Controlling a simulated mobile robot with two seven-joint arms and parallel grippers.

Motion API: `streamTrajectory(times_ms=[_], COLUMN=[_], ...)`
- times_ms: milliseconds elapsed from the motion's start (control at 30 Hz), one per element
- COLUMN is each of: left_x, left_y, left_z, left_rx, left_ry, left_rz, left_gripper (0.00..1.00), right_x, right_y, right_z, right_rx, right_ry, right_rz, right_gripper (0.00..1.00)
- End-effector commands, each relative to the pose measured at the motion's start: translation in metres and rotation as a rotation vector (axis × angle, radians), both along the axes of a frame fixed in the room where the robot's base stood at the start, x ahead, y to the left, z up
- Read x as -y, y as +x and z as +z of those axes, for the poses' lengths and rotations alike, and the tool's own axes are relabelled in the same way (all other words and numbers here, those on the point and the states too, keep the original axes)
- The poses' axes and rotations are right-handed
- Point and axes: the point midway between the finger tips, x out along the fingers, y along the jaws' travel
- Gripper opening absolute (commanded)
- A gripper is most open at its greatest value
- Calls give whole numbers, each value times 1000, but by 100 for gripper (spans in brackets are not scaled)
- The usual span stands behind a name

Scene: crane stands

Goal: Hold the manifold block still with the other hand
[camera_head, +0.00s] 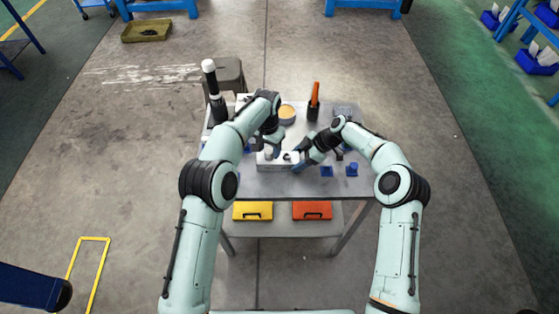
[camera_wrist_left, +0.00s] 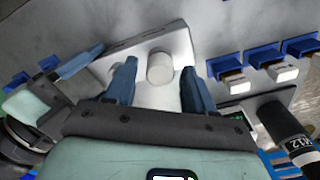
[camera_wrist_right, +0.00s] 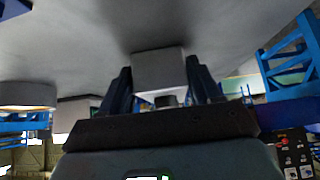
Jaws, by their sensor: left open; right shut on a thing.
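The manifold block (camera_head: 266,166) is a pale grey box near the front middle of the table. In the left wrist view the block (camera_wrist_left: 180,42) carries a round white cap (camera_wrist_left: 160,67) on its face. My left gripper (camera_head: 273,155) is above the block; its open fingers (camera_wrist_left: 158,88) stand apart on either side of the cap, with gaps. My right gripper (camera_head: 297,160) is at the block's right end. In the right wrist view its fingers (camera_wrist_right: 160,88) are on both sides of the pale block (camera_wrist_right: 158,68), shut on it. The grippers partly hide the block in the head view.
Small blue holders (camera_head: 352,169) stand to the right on the grey table (camera_head: 290,187). Behind are a black white-topped cylinder (camera_head: 213,92), an orange-and-black tool (camera_head: 314,102) and a round tin (camera_head: 287,113). Yellow (camera_head: 252,211) and orange (camera_head: 312,211) boxes lie on the lower shelf.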

Motion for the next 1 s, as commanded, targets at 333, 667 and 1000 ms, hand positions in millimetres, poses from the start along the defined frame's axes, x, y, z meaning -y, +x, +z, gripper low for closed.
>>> streamTrajectory(times_ms=[333, 667, 1000], left_x=[0, 0, 1], left_y=[0, 0, 0], left_z=[0, 2, 3], left_rx=[0, 0, 1], left_ry=[0, -1, 0], left_rz=[2, 2, 112], left_gripper=[0, 0, 0], right_x=[0, 0, 0], right_y=[0, 0, 0], right_z=[0, 0, 0], right_rx=[-1, -1, 0], right_ry=[-1, -1, -1], right_rz=[1, 1, 0], right_gripper=[22, 22, 22])
